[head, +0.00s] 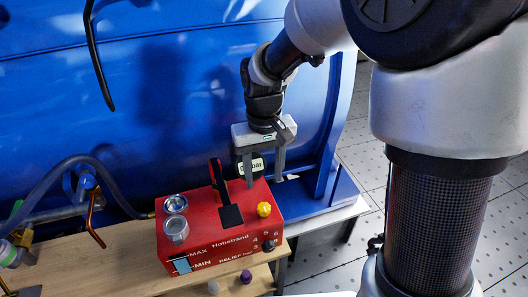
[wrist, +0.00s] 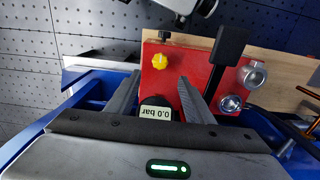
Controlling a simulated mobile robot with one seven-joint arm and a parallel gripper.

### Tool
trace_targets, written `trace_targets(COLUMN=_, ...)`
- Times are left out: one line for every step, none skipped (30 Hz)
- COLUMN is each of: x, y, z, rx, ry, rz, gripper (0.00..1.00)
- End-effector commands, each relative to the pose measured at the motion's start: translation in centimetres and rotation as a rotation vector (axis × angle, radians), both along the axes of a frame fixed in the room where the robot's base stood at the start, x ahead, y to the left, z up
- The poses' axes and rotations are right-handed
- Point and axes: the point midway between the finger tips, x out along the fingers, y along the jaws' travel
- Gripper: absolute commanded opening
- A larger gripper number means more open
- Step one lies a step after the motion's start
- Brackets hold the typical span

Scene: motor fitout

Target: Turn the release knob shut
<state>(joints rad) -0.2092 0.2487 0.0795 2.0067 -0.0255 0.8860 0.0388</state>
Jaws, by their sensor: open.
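The yellow lobed knob (head: 264,209), which looks like the release knob, sits on top of the red pump box (head: 205,250), near its right end. In the wrist view the knob (wrist: 160,62) shows just beyond the fingertips, roughly in line with the gap between them. My gripper (head: 265,182) is open and points down behind the knob, apart from it. In the wrist view its two fingers (wrist: 157,80) are spread with nothing between their tips. A round black gauge (wrist: 156,113) reading 0.0 bar shows between the fingers, nearer the palm.
A black lever (head: 219,185) rises from the box, left of my gripper. Two metal cylinders (head: 175,217) stand at the box's left end. A small dark dial (head: 268,246) is on its front face. A large blue casing (head: 170,100) stands close behind.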

Motion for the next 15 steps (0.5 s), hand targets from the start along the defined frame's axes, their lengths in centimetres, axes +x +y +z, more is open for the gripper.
trace_targets(x=0.1, y=0.0, z=1.5, rx=0.001, ry=-0.004, rz=0.000, gripper=0.48)
trace_targets(x=0.1, y=0.0, z=2.1, rx=0.001, ry=-0.004, rz=0.000, gripper=0.48)
trace_targets(x=0.1, y=0.0, z=2.9, rx=0.001, ry=-0.004, rz=0.000, gripper=0.48)
trace_targets(x=0.0, y=0.0, z=3.4, rx=0.001, ry=-0.002, rz=0.000, gripper=0.48)
trace_targets(x=0.0, y=0.0, z=3.9, rx=0.001, ry=-0.003, rz=0.000, gripper=0.48)
trace_targets(x=0.0, y=0.0, z=4.4, rx=0.001, ry=-0.002, rz=0.000, gripper=0.48)
trace_targets(x=0.0, y=0.0, z=4.8, rx=0.001, ry=-0.002, rz=0.000, gripper=0.48)
trace_targets(x=0.0, y=0.0, z=5.1, rx=0.001, ry=-0.002, rz=0.000, gripper=0.48)
trace_targets(x=0.0, y=0.0, z=5.5, rx=0.001, ry=0.000, rz=0.000, gripper=0.48)
trace_targets(x=0.0, y=0.0, z=5.7, rx=0.000, ry=0.000, rz=0.000, gripper=0.48)
trace_targets(x=0.0, y=0.0, z=5.9, rx=0.001, ry=0.000, rz=0.000, gripper=0.48)
trace_targets(x=0.0, y=0.0, z=6.0, rx=0.000, ry=0.000, rz=0.000, gripper=0.48)
trace_targets(x=0.0, y=0.0, z=6.1, rx=0.000, ry=0.000, rz=0.000, gripper=0.48)
trace_targets(x=0.0, y=0.0, z=6.2, rx=0.000, ry=0.000, rz=0.000, gripper=0.48)
trace_targets(x=0.0, y=0.0, z=6.2, rx=0.000, ry=0.001, rz=0.000, gripper=0.48)
